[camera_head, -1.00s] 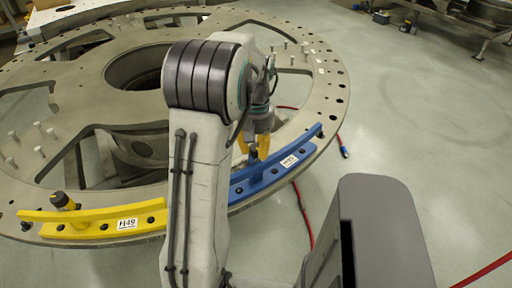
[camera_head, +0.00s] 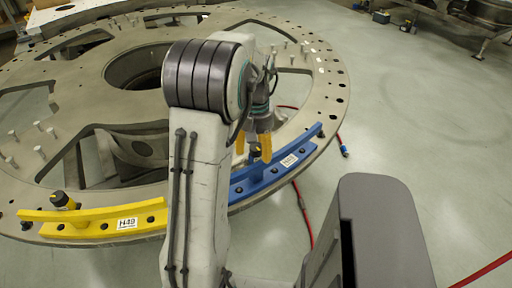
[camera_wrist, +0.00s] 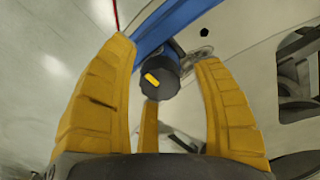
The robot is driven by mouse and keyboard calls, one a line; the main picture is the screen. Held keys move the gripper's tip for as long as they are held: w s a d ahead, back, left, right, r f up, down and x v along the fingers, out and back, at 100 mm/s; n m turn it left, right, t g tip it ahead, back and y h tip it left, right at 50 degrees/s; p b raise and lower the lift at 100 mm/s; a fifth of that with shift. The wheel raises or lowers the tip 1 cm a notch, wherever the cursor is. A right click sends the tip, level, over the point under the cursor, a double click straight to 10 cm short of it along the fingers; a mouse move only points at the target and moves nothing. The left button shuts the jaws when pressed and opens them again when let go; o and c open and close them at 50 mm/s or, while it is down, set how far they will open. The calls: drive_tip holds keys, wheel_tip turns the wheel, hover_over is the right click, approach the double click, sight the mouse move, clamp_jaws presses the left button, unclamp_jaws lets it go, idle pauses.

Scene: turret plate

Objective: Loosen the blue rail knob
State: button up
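The blue rail (camera_head: 275,174) is mounted along the near right rim of the turret plate and carries a white label. Its knob (camera_wrist: 160,75) is black with a yellow bar on top, and shows beyond my fingers in the wrist view. My gripper (camera_head: 254,148) has yellow fingers pointing down over the blue rail. In the wrist view my gripper (camera_wrist: 165,85) is open, its fingers spread around the knob's position with a visible gap on each side. No finger visibly touches the knob. In the head view the knob is mostly hidden behind the fingers.
A yellow rail (camera_head: 95,222) with its own black knob (camera_head: 61,200) sits on the near left rim. The turret plate (camera_head: 330,75) has holes and upright pins. A red hose (camera_head: 303,215) lies on the floor by the rim.

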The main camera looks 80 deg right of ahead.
sight(256, 146)
drive_tip(key=shift+r, duration=0.1)
wheel_tip(256, 146, up, 12)
idle(0.8)
idle(0.8)
